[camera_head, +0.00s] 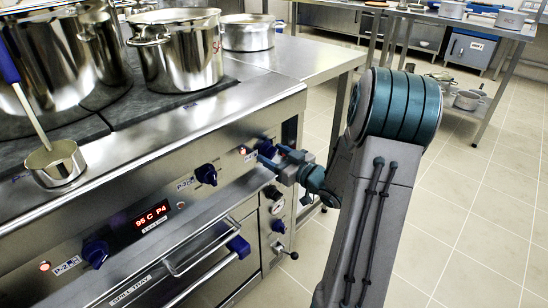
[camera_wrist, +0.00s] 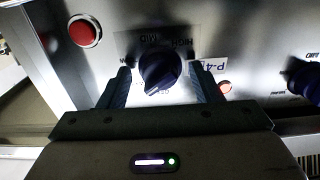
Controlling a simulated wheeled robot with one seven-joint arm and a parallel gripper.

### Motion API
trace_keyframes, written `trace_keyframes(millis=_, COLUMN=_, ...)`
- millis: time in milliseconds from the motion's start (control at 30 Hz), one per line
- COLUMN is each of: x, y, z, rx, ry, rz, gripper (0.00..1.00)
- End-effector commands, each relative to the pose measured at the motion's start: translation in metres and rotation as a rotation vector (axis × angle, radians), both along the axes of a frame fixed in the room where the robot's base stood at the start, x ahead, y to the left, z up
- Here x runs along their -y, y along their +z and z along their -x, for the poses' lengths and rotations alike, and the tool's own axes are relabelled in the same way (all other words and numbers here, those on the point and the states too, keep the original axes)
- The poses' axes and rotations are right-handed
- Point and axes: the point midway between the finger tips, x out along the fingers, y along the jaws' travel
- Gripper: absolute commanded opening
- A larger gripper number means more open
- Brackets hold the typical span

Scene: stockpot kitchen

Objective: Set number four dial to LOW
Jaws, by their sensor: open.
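The number four dial (camera_wrist: 160,70) is a dark blue knob beside a P-4 label (camera_wrist: 210,66) in the wrist view, where the panel looks upside down. HIGH and MID markings (camera_wrist: 165,41) show along its far side, with partly hidden lettering near the left finger. I cannot tell for sure where its pointer sits. My gripper (camera_wrist: 161,78) is open, with one finger on each side of the knob; contact is not clear. In the head view my gripper (camera_head: 270,157) is at the panel's right end, largely covering this dial (camera_head: 265,147).
The P-3 dial (camera_head: 206,174) and P-2 dial (camera_head: 95,252) sit left along the panel. A red display (camera_head: 151,216) reads 95 C P4. A blue-handled ladle (camera_head: 55,163) and large pots (camera_head: 177,55) stand on the stove above. Open tiled floor (camera_head: 470,215) lies right.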

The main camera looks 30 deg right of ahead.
Motion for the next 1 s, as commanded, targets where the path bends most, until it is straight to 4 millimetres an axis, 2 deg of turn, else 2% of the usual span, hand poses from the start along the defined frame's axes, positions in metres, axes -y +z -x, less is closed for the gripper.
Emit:
trace_keyframes(millis=233, x=-0.0004, y=0.0002, z=-0.0011, rx=0.0, ry=0.0, rz=0.0, gripper=0.58)
trace_keyframes(millis=267, x=-0.0004, y=0.0003, z=-0.001, rx=0.0, ry=0.0, rz=0.0, gripper=0.56)
trace_keyframes(millis=400, x=-0.0004, y=0.0003, z=-0.001, rx=0.0, ry=0.0, rz=0.0, gripper=0.17)
trace_keyframes(millis=433, x=-0.0004, y=0.0003, z=-0.001, rx=0.0, ry=0.0, rz=0.0, gripper=0.14)
trace_keyframes(millis=767, x=-0.0003, y=0.0019, z=-0.0008, rx=-0.012, ry=0.0, rz=-0.033, gripper=0.14)
trace_keyframes(millis=1000, x=-0.0004, y=0.005, z=-0.0005, rx=-0.057, ry=-0.001, rz=-0.155, gripper=0.14)
